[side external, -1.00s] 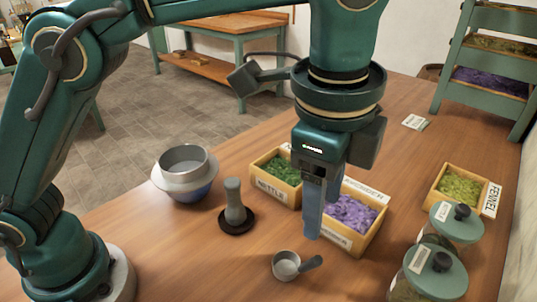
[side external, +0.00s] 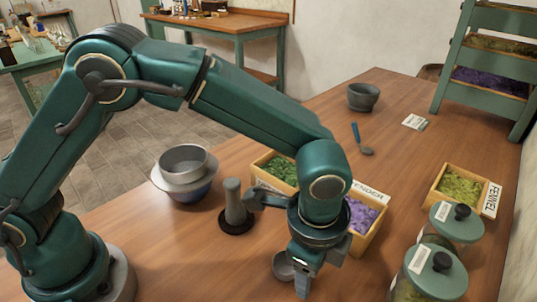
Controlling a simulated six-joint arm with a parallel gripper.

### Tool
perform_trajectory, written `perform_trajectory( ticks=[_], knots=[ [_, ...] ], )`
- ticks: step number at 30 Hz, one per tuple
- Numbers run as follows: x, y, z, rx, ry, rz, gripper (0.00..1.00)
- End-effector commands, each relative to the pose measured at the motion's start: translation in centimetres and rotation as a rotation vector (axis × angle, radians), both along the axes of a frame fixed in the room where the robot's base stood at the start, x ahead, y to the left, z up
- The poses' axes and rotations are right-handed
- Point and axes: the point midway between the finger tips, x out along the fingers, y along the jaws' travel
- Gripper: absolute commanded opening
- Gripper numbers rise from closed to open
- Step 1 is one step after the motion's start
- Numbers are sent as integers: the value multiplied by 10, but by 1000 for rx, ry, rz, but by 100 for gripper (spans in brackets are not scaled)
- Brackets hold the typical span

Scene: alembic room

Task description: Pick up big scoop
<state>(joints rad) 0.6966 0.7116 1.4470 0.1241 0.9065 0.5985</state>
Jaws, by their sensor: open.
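The big scoop, a grey metal cup (side external: 281,266), lies on the wooden table near the front. Its dark handle, seen earlier pointing right, is now hidden behind my gripper. My gripper (side external: 302,287) is open and points down just right of the cup, low over the handle's place. I cannot tell whether the fingers straddle or touch the handle.
A grey pestle on a dark base (side external: 236,208) and a sieve over a blue bowl (side external: 184,172) stand to the left. Nettle (side external: 268,160), lavender (side external: 372,236) and fennel (side external: 463,187) boxes, lidded jars (side external: 432,272), a blue-handled spoon (side external: 357,134) and a mortar (side external: 363,97) stand around.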

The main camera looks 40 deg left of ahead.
Motion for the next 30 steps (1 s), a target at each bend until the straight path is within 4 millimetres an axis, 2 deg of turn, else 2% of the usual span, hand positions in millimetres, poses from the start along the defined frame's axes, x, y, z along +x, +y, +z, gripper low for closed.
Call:
perform_trajectory(
  ticks=[3,10,14,15,30],
  knots=[
    [0,1,-6,1,1,0,56],
    [1,0,-6,0,0,0,56],
    [1,0,-6,0,0,0,7],
    [1,0,-6,0,0,0,0],
    [1,0,-6,0,0,0,0]
  ],
)
